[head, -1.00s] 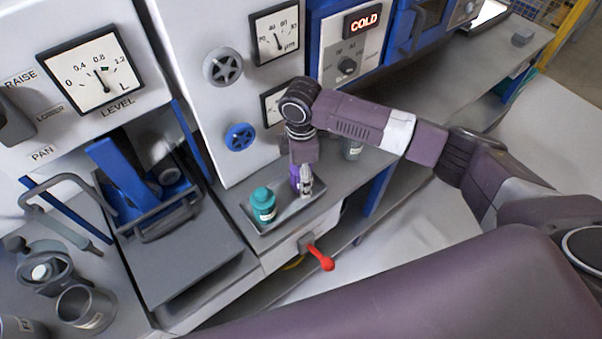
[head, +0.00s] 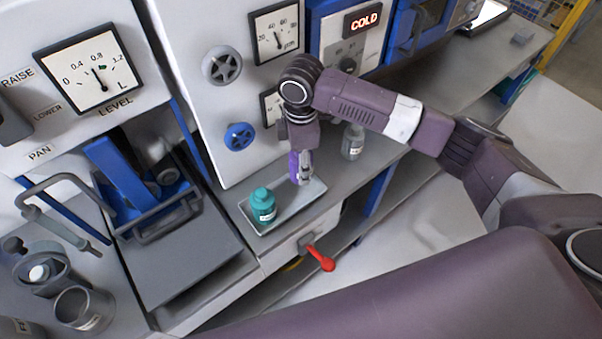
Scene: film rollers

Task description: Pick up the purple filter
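The purple filter (head: 294,167) shows as a narrow purple strip beside the fingers of my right gripper (head: 304,174), above the tray (head: 287,217). My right gripper points down and appears shut on the filter, though the fingers and wrist hide much of it. The filter seems to hang clear of the tray floor. My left gripper is out of view.
A clear jar (head: 352,141) stands on the bench to the right. The machine panel (head: 228,110) with dials and knobs rises behind. A red lever (head: 320,259) sticks out below the tray.

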